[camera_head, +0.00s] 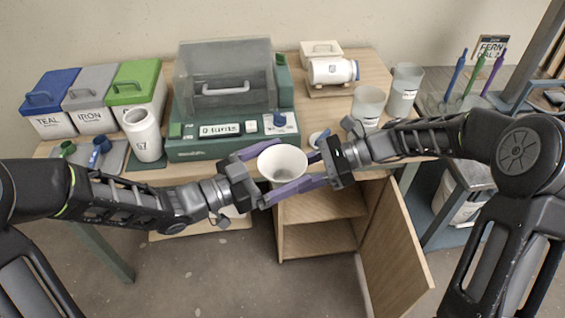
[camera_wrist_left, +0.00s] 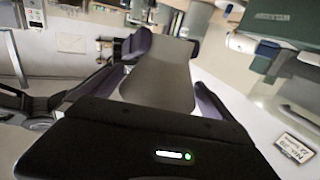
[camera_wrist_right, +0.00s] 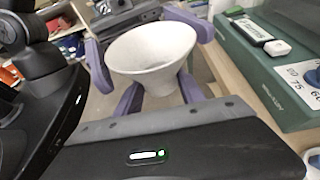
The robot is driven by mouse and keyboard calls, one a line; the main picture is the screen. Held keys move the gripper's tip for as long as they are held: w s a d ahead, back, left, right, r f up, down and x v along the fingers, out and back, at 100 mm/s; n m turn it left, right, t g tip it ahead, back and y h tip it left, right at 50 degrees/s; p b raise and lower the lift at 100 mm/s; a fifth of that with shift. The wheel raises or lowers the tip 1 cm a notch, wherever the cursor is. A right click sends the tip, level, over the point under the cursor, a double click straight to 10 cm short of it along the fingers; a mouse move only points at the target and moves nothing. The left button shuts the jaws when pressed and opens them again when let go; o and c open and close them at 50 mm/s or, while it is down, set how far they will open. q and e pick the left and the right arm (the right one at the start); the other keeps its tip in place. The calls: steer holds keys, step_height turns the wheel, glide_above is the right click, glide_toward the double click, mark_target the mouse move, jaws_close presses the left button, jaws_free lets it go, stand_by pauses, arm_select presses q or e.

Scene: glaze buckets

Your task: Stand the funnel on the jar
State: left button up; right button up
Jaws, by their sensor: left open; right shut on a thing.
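The white funnel (camera_head: 283,160) is held in the air in front of the table's front edge, wide mouth up. My right gripper (camera_wrist_right: 160,95) is shut on its lower part, as the right wrist view shows. My left gripper (camera_head: 300,165) is open, its purple fingers on either side of the funnel from the left. In the left wrist view the funnel (camera_wrist_left: 155,78) is a grey shape between those fingers. A white jar (camera_head: 147,137) stands upright on a dark mat at the table's left. Another white jar (camera_head: 328,71) lies on its side at the back.
A green machine with a clear hood (camera_head: 225,75) fills the table's middle. Blue, grey and green lidded bins (camera_head: 135,85) stand at the left back. Two pale cups (camera_head: 368,102) stand at the right. An open cabinet door (camera_head: 395,250) is below the table.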

arm_select(q)
steer(key=shift+c, duration=0.3)
steer(key=c, duration=0.9)
steer(key=shift+c, duration=0.6)
arm_select(e)
steer(key=o, duration=1.4)
steer(key=shift+v, duration=6)
